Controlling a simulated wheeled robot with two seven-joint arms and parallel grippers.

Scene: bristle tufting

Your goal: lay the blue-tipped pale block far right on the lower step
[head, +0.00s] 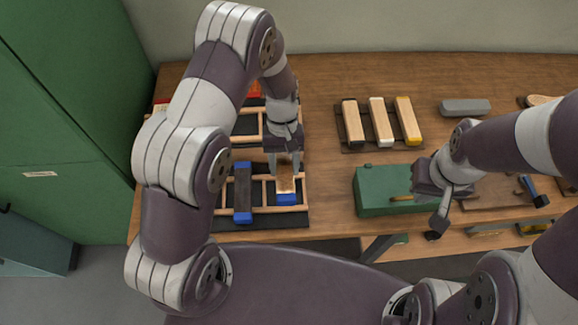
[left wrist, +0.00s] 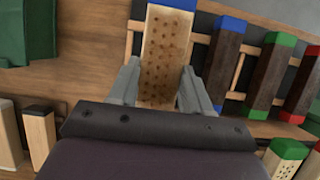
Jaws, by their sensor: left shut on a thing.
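The pale block (head: 286,183) has a blue tip at its near end and a face full of small holes. My left gripper (head: 284,160) is shut on it over the right end of the rack's lower step (head: 262,217). In the left wrist view the pale block (left wrist: 166,60) sits between the two fingers (left wrist: 160,72), blue tip away from me. Its underside is hidden, so I cannot tell whether it touches the step. A dark blue-tipped block (head: 243,192) lies to its left. My right gripper (head: 438,210) is by the green box, its jaws unclear.
The green box (head: 378,195) stands right of the rack. Several pale blocks (head: 380,121) lie on a dark holder behind it, near a grey block (head: 465,107). Green-tipped (left wrist: 272,70) and red-tipped (left wrist: 302,85) dark blocks show in the left wrist view. Bare table lies around the holder.

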